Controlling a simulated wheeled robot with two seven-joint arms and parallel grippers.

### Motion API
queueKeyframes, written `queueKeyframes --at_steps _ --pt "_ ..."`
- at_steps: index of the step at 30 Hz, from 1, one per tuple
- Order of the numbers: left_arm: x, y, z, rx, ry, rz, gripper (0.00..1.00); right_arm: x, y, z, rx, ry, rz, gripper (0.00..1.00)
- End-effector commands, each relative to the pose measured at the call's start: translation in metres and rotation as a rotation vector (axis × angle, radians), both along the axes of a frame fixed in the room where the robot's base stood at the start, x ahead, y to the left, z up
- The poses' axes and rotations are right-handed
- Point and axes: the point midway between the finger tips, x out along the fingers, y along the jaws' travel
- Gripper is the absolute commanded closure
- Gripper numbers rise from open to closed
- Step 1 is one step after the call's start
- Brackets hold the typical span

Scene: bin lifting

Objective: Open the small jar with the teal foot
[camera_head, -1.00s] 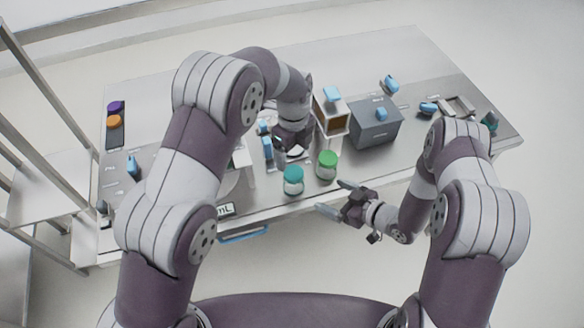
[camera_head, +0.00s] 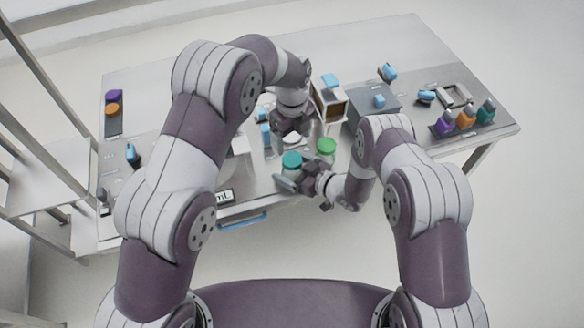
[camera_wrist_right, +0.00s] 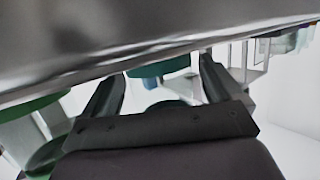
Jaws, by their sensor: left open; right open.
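A small jar with a teal top (camera_head: 291,160) stands near the table's front edge in the head view; its foot is hidden behind my right gripper. In the right wrist view a teal part (camera_wrist_right: 160,67) shows between the fingers. My right gripper (camera_head: 294,177) is open at the near side of this jar; I cannot tell whether it touches. Its two fingers also show spread in the right wrist view (camera_wrist_right: 160,85). My left gripper (camera_head: 286,136) is open just behind the jar, pointing down, its fingertips partly hidden.
A jar with a green top (camera_head: 326,147) stands close on the right of the teal-topped one. A grey box (camera_head: 372,106) and an open-fronted box (camera_head: 329,106) stand behind. Purple, orange and teal bottles (camera_head: 465,118) stand at the right. The table front (camera_head: 262,203) has bare room.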

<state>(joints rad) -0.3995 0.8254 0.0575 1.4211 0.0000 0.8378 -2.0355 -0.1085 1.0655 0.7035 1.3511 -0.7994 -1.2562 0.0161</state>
Motion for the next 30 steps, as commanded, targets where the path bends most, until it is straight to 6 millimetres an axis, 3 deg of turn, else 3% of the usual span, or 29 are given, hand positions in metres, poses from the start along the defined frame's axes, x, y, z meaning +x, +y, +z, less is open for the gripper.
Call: queueKeyframes --at_steps 2,9,12,16,18,23,30 --pt "0.0 0.0 0.0 0.0 0.0 0.0 0.16 0.0 0.0 0.0 0.0 0.0 0.0 0.08" --pt "0.0 0.0 0.0 0.0 0.0 0.0 0.16 0.0 0.0 0.0 0.0 0.0 0.0 0.86" --pt "0.001 0.0 0.005 -0.002 -0.003 0.007 0.13 0.0 0.0 0.0 0.0 0.0 0.0 0.88" --pt "0.003 0.002 0.036 -0.002 -0.006 0.051 0.13 0.0 0.0 0.0 -0.001 0.001 0.0 0.89" --pt "0.002 0.003 0.039 0.001 0.001 0.065 0.13 0.0 -0.001 0.0 -0.001 0.001 0.0 0.89" --pt "0.001 0.003 0.012 0.003 0.005 0.065 0.13 0.0 0.0 0.0 -0.001 0.001 0.0 0.89" --pt "0.001 0.003 -0.045 0.002 0.003 0.065 0.13 0.0 -0.001 0.0 -0.001 0.001 0.0 0.89"
